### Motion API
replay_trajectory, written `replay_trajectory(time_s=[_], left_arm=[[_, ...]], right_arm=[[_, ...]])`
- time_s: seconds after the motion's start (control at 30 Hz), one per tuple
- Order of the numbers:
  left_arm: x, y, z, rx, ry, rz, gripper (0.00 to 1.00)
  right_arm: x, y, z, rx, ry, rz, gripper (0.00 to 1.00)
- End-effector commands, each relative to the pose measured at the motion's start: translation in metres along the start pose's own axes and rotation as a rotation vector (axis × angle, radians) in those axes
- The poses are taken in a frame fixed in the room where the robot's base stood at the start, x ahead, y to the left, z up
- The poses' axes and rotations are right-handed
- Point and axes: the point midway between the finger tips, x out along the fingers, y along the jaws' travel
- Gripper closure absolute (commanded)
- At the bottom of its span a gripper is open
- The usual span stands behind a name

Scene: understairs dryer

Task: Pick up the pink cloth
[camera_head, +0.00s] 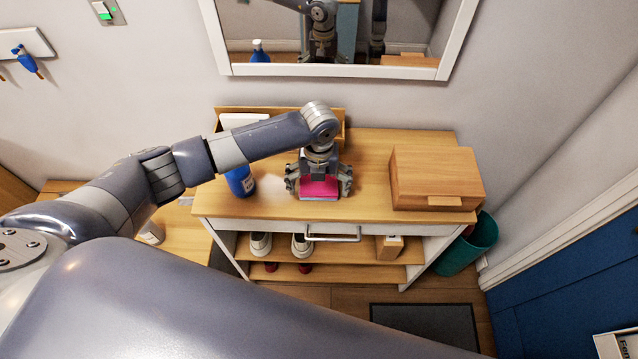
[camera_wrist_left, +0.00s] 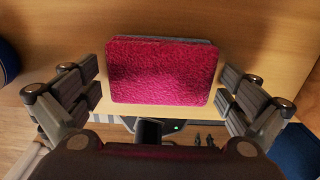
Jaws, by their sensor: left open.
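The pink cloth (camera_head: 319,187) lies on top of the wooden console table (camera_head: 370,190), near its front edge. It looks like a folded, fuzzy rectangle, and a greyish layer shows along one edge in the left wrist view (camera_wrist_left: 162,72). My left gripper (camera_head: 318,183) is above the cloth, pointing down, with one finger at each side. In the left wrist view the open fingers (camera_wrist_left: 160,90) stand left and right of the cloth, with small gaps that look clear of it. My right gripper is not in view.
A wooden box (camera_head: 435,178) stands right of the cloth. A blue bottle (camera_head: 240,181) stands to the left, and a wooden organizer (camera_head: 335,117) at the back by the wall. Shoes (camera_head: 301,245) sit on the shelf below. A teal bin (camera_head: 468,247) stands at the right.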

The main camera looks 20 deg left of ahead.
Motion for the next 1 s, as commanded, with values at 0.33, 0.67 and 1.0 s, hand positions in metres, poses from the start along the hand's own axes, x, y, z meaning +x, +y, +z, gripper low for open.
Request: replay_trajectory(time_s=[0.33, 0.67, 1.0], left_arm=[[0.001, 0.000, 0.000, 0.001, 0.000, -0.001, 0.30], [0.001, 0.000, 0.000, 0.001, 0.000, 0.000, 0.41], [-0.018, -0.001, 0.001, 0.002, -0.003, -0.003, 0.41]], right_arm=[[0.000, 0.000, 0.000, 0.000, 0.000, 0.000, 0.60], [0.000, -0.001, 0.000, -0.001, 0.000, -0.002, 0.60], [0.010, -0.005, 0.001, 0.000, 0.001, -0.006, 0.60]])
